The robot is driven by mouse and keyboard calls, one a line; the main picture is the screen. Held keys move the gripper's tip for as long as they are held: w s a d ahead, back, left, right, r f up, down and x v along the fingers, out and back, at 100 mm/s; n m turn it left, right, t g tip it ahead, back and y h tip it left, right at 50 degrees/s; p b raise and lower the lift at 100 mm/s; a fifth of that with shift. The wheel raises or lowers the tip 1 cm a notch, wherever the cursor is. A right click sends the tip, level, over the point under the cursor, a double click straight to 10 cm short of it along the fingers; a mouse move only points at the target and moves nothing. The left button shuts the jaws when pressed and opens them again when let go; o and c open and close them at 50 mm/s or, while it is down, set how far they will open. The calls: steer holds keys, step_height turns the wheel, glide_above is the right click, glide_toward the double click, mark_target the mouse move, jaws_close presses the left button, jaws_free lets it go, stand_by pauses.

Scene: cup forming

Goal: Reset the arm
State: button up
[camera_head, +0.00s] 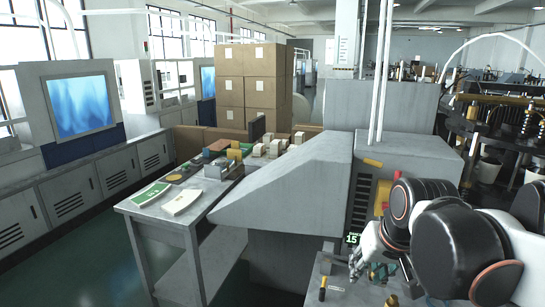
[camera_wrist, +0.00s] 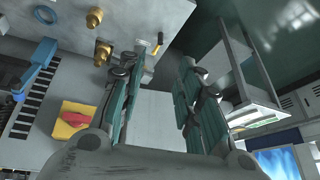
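My arm (camera_head: 455,240) reaches in from the right in the head view, bent, with its white and dark links low over a grey work surface (camera_head: 335,292). My gripper (camera_head: 358,265) is small and partly covered by the arm there. In the wrist view my gripper (camera_wrist: 158,80) shows two green-padded fingers standing well apart, with nothing between them. It is open and empty.
A yellow-handled tool (camera_head: 323,286) and brass fittings (camera_wrist: 95,17) lie on the surface near my gripper. A yellow and red panel (camera_wrist: 76,120) is beside the left finger. A table (camera_head: 150,212) with papers and boxes stands left. A grey machine housing (camera_head: 290,190) stands between.

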steer(key=s+f+n+t, duration=0.1)
steer(key=s+f+t, duration=0.1)
steer(key=s, duration=0.9)
steer(key=shift+f, duration=0.6)
steer(key=shift+s+d, duration=0.1)
stand_by(0.4)
